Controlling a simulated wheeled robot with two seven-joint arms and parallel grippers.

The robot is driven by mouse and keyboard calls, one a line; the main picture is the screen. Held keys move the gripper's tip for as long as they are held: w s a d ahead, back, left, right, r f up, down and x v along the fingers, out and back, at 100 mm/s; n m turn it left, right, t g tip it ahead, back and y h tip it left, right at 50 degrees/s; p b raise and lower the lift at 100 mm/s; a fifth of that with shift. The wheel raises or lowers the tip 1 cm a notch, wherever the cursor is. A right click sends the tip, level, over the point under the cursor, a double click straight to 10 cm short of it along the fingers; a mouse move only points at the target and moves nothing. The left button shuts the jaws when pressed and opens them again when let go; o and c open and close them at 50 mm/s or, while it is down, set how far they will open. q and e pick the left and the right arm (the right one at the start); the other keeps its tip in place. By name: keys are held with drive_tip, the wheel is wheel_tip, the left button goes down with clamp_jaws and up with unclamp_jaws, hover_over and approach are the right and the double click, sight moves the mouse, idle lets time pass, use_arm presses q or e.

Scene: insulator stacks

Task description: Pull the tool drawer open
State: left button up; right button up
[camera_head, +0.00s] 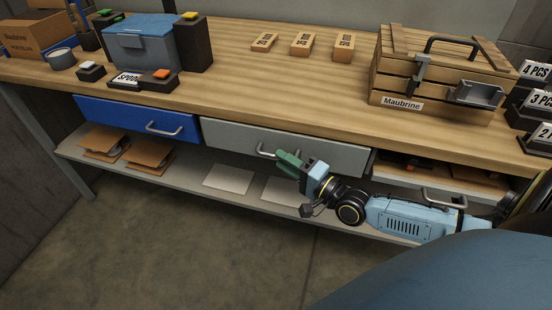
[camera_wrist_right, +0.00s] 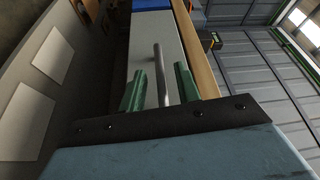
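The grey drawer (camera_head: 300,143) is in the middle under the bench top, with its front looking shut. Its metal bar handle (camera_head: 264,151) also shows in the right wrist view (camera_wrist_right: 158,62). My right gripper (camera_head: 284,158), with green fingers, is at the right end of this handle in the head view. In the right wrist view the fingers are apart, with the handle bar between them and gaps on both sides. I cannot tell how deep the bar sits between them. No label names the tool drawer. My left gripper is not in view.
A blue drawer (camera_head: 137,118) is at the left, looking shut. A light drawer (camera_head: 428,190) at the right shows its contents. The lower shelf (camera_head: 185,180) holds brown packets and pale sheets. A wooden crate (camera_head: 440,75) stands on the bench. The floor in front is clear.

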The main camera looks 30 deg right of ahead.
drive_tip(key=shift+x, duration=1.65)
clamp_jaws()
